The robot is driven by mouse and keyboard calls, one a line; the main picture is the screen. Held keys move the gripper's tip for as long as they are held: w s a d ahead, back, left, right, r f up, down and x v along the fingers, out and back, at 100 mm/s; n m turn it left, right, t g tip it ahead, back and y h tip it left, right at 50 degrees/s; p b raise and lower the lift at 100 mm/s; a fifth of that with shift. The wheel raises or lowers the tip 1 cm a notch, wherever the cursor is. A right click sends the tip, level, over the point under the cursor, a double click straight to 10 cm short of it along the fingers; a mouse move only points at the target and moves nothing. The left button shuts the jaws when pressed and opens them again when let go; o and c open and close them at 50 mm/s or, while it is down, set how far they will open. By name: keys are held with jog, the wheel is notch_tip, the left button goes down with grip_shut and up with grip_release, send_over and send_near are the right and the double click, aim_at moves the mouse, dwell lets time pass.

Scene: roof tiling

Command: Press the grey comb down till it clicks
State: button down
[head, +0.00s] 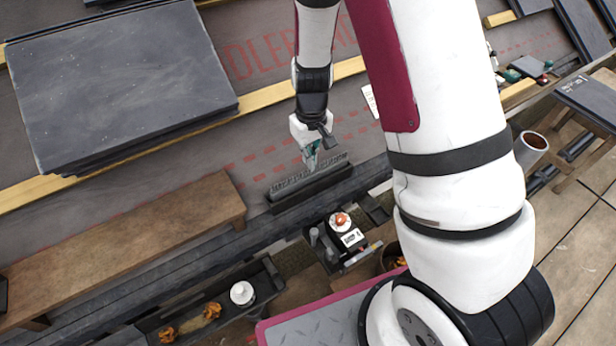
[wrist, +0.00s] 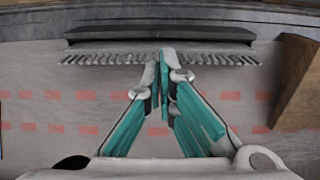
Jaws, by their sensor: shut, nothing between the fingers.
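The grey comb (head: 290,184) is a long toothed strip along the dark rail at the roof's lower edge. In the wrist view the comb (wrist: 110,58) runs across the upper part, its teeth pointing toward my gripper. My gripper (head: 312,165) is over the comb near its middle, with green-sided fingers. In the wrist view my gripper (wrist: 165,55) is shut and empty, its fingertips at the row of teeth. I cannot tell whether the tips touch the comb. The fingertips hide a short middle stretch of the teeth.
A wooden plank bench (head: 130,228) stands left of the comb; its end (wrist: 300,85) shows at right in the wrist view. Dark slates (head: 120,80) lie stacked at upper left. A tray (head: 345,243) and a gutter-like trough (head: 215,300) with small items are below.

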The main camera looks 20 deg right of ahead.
jog(key=shift+f+b, duration=0.7)
jog(key=shift+f, duration=0.2)
dwell(0.4)
jog(key=shift+r, duration=0.15)
dwell(0.4)
notch_tip(320, 180, up, 9)
jog(key=p, duration=0.7)
dwell(0.7)
jog(key=s+a+r+m+y, duration=0.1)
jog(key=s+r, duration=0.5)
jog(key=r, duration=0.4)
jog(key=s+r, duration=0.6)
jog(key=r, duration=0.3)
jog(key=s+d+r+m+t+h, duration=0.1)
jog(key=s+r, duration=0.3)
jog(key=s, duration=0.6)
jog(key=s+d+r, duration=0.1)
jog(key=s+r, duration=0.2)
jog(key=s, duration=0.7)
notch_tip(320, 180, up, 20)
jog(key=t+p, duration=0.3)
jog(key=p, duration=1.5)
jog(key=shift+a, duration=0.35)
